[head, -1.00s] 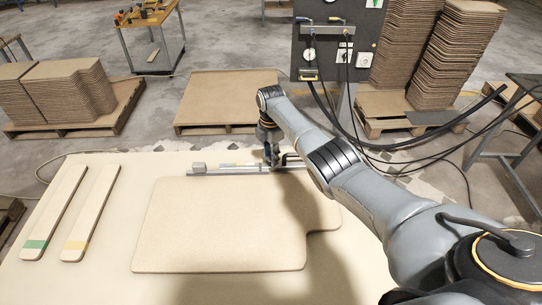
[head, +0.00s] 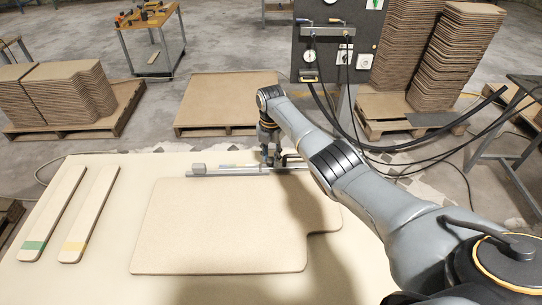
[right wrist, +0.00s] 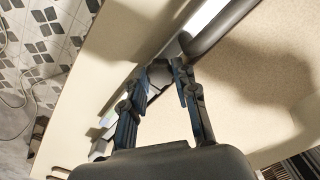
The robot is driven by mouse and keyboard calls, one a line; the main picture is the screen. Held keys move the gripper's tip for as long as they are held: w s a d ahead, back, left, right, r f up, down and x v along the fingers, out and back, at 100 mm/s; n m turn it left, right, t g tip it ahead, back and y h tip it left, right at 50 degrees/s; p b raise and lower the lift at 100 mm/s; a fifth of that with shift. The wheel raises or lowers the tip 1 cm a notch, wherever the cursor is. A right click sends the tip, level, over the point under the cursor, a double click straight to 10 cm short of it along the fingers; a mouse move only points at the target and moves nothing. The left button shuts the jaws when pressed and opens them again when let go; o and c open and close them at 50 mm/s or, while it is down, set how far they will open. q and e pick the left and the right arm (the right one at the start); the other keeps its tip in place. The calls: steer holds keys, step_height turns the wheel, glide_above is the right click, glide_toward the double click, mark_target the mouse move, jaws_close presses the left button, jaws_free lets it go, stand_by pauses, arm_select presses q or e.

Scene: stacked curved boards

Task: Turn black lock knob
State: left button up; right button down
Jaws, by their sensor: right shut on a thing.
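The black lock knob (right wrist: 160,75) sits between the fingertips of my right gripper (right wrist: 165,70) in the right wrist view, and the gripper is shut on it. The fingers partly hide the knob, so its turn angle cannot be told. The knob is beside a metal rail (head: 222,173) along the far edge of the pale table. In the head view my right gripper (head: 271,160) points down at this rail from above, and the knob is too small to make out there. My left gripper does not show.
A large flat board (head: 220,225) lies on the table in front of the rail. Two narrow strips, one with a green end (head: 53,215) and one with a yellow end (head: 90,215), lie at left. A dark gauge panel (head: 335,50) with hoses stands behind the table.

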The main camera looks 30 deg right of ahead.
mark_target(271, 159)
steer(key=c, duration=1)
jaws_free()
step_height(271, 159, up, 12)
steer(key=shift+f, duration=0.1)
